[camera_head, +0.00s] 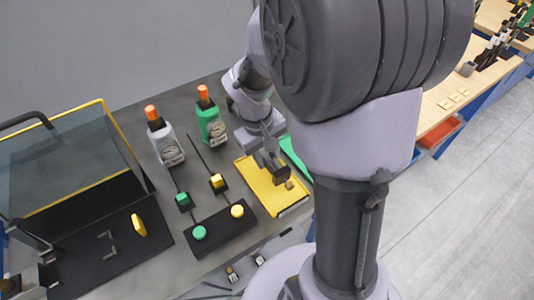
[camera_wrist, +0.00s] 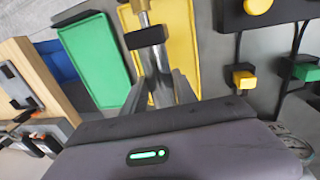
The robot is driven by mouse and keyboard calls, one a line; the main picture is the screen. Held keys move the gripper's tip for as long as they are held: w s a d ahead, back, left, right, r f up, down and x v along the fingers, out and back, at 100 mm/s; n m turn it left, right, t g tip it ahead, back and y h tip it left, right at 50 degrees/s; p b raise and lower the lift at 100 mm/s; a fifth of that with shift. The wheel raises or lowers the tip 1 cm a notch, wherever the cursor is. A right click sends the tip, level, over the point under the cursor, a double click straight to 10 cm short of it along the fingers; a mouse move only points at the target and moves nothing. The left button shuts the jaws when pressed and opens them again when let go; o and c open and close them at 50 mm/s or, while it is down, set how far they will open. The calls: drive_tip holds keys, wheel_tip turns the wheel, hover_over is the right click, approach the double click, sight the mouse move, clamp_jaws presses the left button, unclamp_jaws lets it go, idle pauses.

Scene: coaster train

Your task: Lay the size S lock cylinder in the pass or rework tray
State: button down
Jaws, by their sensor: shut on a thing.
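My gripper (camera_head: 280,172) hangs over the yellow tray (camera_head: 247,168), pointing down toward its right part. It is shut on a small brass lock cylinder (camera_head: 289,185), which shows beyond the fingertips. In the wrist view the cylinder (camera_wrist: 140,6) is at the top edge, partly cut off, held by the fingers (camera_wrist: 144,26) in front of the yellow tray (camera_wrist: 184,45). I cannot tell whether the cylinder touches the tray, nor read its size. The green tray (camera_head: 294,157) lies right beside the yellow one, partly hidden by my arm; it shows whole-length in the wrist view (camera_wrist: 92,60).
A grey bottle (camera_head: 166,143) and a green bottle (camera_head: 211,125), both orange-capped, stand left of the trays. A black box with green and yellow buttons (camera_head: 218,228) sits close to the yellow tray's left. A glass-lidded fixture (camera_head: 70,170) fills the far left.

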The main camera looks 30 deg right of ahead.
drive_tip(key=shift+f+b, duration=1.85)
drive_tip(key=shift+f, duration=0.7)
drive_tip(key=c, duration=0.9)
unclamp_jaws()
wheel_tip(320, 180, up, 17)
drive_tip(key=a+p, duration=0.2)
drive_tip(key=p, duration=0.6)
drive_tip(key=shift+a, duration=0.35)
drive_tip(key=shift+r, duration=0.1)
